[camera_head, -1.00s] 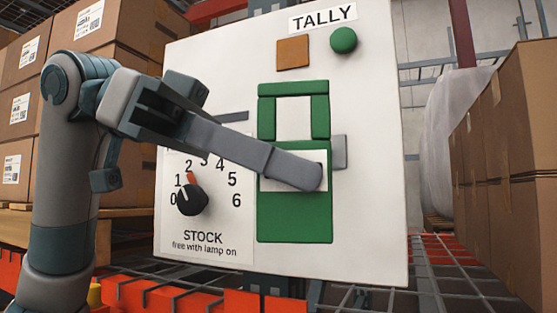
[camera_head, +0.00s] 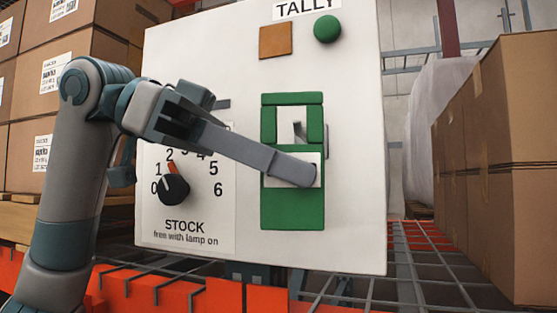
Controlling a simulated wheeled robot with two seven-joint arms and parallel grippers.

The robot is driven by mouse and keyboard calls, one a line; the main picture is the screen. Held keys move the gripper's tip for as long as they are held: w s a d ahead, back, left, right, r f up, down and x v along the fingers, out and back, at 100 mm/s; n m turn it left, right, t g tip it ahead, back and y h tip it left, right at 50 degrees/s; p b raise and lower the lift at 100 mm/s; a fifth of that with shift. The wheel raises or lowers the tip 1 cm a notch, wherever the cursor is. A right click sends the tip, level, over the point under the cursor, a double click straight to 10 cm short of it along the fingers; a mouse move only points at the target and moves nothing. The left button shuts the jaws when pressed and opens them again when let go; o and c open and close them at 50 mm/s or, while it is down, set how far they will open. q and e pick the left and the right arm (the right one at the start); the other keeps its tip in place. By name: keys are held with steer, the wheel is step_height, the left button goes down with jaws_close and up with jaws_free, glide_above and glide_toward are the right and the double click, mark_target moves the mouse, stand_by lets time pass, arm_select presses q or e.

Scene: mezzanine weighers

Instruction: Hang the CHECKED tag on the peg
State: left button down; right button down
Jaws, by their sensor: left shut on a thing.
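The green tag (camera_head: 292,213) has a large opening in its upper part and a white label whose writing is covered by my gripper. My left gripper (camera_head: 304,174) reaches in from the left and is shut on the tag at the label, holding it upright in front of the white board. The grey peg (camera_head: 298,130) shows through the tag's opening. A grey plate edge (camera_head: 325,140) shows behind the tag's right side. I cannot tell whether the tag touches the peg or how far it is from the board. My right gripper is not in view.
The white board (camera_head: 355,130) carries a TALLY label (camera_head: 307,7), an orange square (camera_head: 275,41), a green round knob (camera_head: 327,29) and a STOCK dial (camera_head: 174,189) close under my left gripper. Cartons (camera_head: 505,165) stand right, more at left. Wire mesh decking (camera_head: 350,290) lies below.

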arm_select(q)
steer(key=w, duration=0.1)
steer(key=w+d, duration=0.1)
steer(key=w+f, duration=0.1)
steer(key=w, duration=0.1)
steer(key=shift+d+f+p, duration=0.1)
steer(key=shift+d+p, duration=0.05)
steer(key=shift+p, duration=0.2)
stand_by(0.3)
steer(key=shift+f, duration=0.25)
stand_by(0.4)
steer(key=c, duration=1.8)
jaws_free()
steer(key=shift+c, duration=0.2)
steer(key=shift+f, duration=0.15)
